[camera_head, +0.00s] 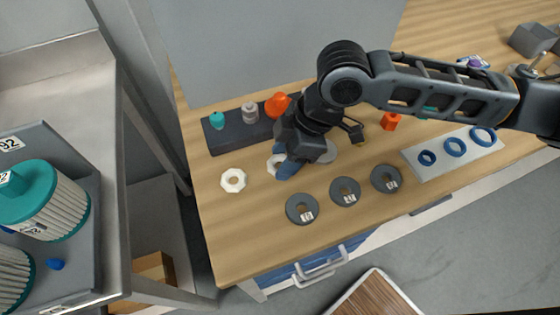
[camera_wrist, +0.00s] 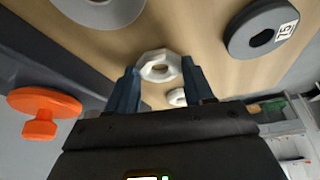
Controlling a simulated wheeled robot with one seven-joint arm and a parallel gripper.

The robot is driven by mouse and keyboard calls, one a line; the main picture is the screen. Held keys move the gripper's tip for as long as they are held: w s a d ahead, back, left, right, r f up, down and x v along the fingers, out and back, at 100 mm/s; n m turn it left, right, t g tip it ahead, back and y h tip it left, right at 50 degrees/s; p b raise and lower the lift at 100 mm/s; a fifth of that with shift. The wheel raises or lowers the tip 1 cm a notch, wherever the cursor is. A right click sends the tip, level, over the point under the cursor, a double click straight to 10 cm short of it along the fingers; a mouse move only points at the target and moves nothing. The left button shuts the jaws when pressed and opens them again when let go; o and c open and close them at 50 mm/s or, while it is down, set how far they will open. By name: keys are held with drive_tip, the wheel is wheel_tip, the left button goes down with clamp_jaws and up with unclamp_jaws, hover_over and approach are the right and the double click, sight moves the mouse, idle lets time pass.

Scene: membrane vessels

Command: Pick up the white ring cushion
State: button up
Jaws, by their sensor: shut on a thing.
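A white ring cushion (camera_wrist: 160,66) with an octagonal outline sits between the two blue fingers of my gripper (camera_wrist: 159,74) in the wrist view. My gripper is shut on it. In the head view this ring (camera_head: 273,164) is partly hidden behind my gripper (camera_head: 287,168), low over the wooden table. Whether it touches the table is hard to tell. A second white ring (camera_head: 233,180) lies flat on the table to the left. It also shows, smaller, beyond the held one in the wrist view (camera_wrist: 177,96).
A dark tray (camera_head: 226,137) with a teal piece, a grey piece and an orange piece (camera_head: 277,105) stands behind. Three dark grey labelled discs (camera_head: 301,209) lie in front. A white board (camera_head: 475,158) with blue rings is at right. A grey wall panel (camera_head: 270,45) rises behind.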

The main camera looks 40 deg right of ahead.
drive_tip(key=shift+r, duration=0.55)
wheel_tip(320, 180, up, 3)
drive_tip(key=shift+f+b, duration=0.15)
drive_tip(key=shift+b, duration=0.2)
drive_tip(key=d+r+p, duration=0.1)
drive_tip(key=d+r, duration=1)
drive_tip(key=shift+d, duration=0.3)
